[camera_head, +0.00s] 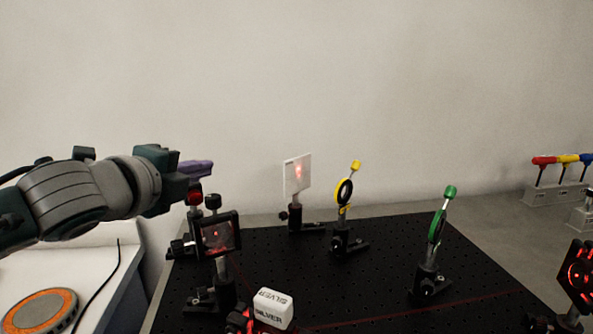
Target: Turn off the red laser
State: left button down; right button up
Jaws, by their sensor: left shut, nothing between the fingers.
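My left gripper (196,168) comes in from the left and is shut and empty, with its purple fingertips over the back left of the black breadboard (380,300). Just below the fingertips is a small red round part (194,198) above a dark mount; I cannot tell if they touch. Red light is on: a red spot shows on the white card (297,176), and a thin red beam line crosses the front of the board. A square dark-framed optic (219,234) glows red. I cannot pick out the laser body or its switch for certain. My right gripper is not in view.
A yellow-ringed optic (343,192) and a green-ringed optic (436,227) stand on the board. A white block marked SILVER (273,307) is at the front. A red-lit mount (579,275) is at right. Coloured handles (561,160) stand in a grey rack. An orange-ringed disc (41,309) lies lower left.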

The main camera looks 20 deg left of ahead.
pick_arm(q)
jog(key=n+t+b, duration=0.1)
jog(key=b, duration=0.2)
jog(key=n+t+b, duration=0.1)
jog(key=b, duration=0.2)
jog(key=s+a+f+n+t+b, duration=0.1)
jog(key=b, duration=0.2)
jog(key=shift+t, duration=0.3)
jog(key=shift+r+p, duration=0.5)
jog(key=shift+r, duration=0.15)
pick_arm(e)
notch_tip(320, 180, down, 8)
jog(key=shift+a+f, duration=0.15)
pick_arm(q)
jog(key=shift+s, duration=0.1)
